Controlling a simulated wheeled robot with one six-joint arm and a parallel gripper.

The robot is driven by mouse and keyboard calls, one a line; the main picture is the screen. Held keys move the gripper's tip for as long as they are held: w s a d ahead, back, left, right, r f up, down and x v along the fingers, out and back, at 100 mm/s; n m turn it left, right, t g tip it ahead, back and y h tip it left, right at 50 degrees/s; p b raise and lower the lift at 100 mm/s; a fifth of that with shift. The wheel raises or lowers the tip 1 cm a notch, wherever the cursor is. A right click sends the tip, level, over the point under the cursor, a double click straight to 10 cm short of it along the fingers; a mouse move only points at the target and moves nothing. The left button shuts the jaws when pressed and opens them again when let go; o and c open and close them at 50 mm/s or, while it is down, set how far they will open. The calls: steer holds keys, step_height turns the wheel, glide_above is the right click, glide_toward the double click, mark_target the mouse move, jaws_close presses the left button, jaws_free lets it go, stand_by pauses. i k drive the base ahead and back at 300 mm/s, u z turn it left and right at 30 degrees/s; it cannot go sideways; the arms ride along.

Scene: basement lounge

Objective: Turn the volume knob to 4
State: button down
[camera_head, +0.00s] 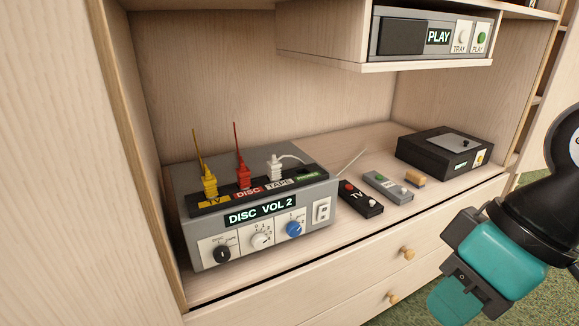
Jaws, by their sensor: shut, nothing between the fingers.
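A grey amplifier (184,232) stands on the cabinet shelf at the left. Its display (255,214) reads "DISC VOL 2". Its front has a black knob (222,254) at the left, a white knob (262,240) in the middle and a blue knob (294,229) at the right. Small digits ring the white knob, too small to read surely; which knob is volume is not clearly labelled. A white switch (322,211) sits right of them. My gripper (455,301), teal and black, is shut and empty at the lower right, in front of the drawers and away from the knobs.
Yellow (209,184), red (242,177) and white plugs (276,168) stand on the amplifier's top strip. A TV remote (361,199), grey remote (387,186) and black box (444,151) lie to the right. A player (436,32) reading "PLAY" sits above. Drawer knobs (407,253) protrude below.

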mark_target(259, 241)
steer(key=z, duration=1.55)
steer(key=k, duration=0.5)
steer(key=u, duration=1.4)
